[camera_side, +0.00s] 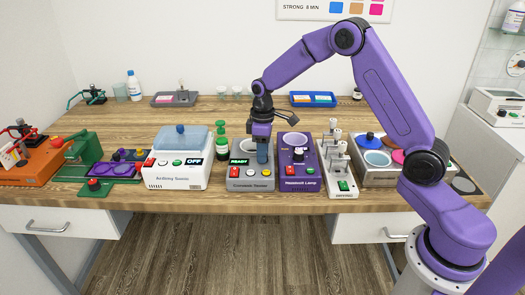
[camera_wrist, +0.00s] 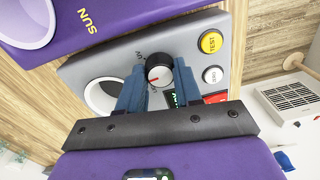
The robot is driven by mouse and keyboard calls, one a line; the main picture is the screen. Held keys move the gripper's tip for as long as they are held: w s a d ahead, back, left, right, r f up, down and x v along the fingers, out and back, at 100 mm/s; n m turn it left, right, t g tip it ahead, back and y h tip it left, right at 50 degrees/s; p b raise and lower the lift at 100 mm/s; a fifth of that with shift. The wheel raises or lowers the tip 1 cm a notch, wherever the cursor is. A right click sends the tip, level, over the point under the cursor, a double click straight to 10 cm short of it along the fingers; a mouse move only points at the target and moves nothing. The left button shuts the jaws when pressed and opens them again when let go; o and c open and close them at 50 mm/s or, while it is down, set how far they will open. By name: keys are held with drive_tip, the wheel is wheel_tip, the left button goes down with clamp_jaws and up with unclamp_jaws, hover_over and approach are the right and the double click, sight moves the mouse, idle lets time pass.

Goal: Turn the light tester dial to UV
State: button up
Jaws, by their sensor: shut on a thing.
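The light tester (camera_side: 250,183) is a grey box with a lit READY display, standing near the front of the bench. In the wrist view the tester (camera_wrist: 208,25) shows its dial (camera_wrist: 159,70), a black knob with a pale top and a short red mark pointing left and slightly down. Small print lies left of the dial, partly hidden and hard to read. My gripper (camera_wrist: 160,82) has its blue fingers on both sides of the dial, shut on it. In the side view my gripper (camera_side: 262,152) points down at the tester and hides the dial.
The purple lamp box (camera_side: 299,176) stands close on the right of the tester. The tester carries red, white and yellow buttons (camera_wrist: 211,42).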

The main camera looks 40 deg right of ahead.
drive_tip(key=m, duration=0.4)
drive_tip(key=shift+s+m, duration=0.1)
drive_tip(key=shift+m, duration=2.8)
drive_tip(key=o, duration=1)
drive_tip(key=shift+r, duration=0.1)
drive_tip(key=r, duration=1.7)
drive_tip(key=shift+d+r, duration=0.15)
drive_tip(key=shift+d, duration=0.1)
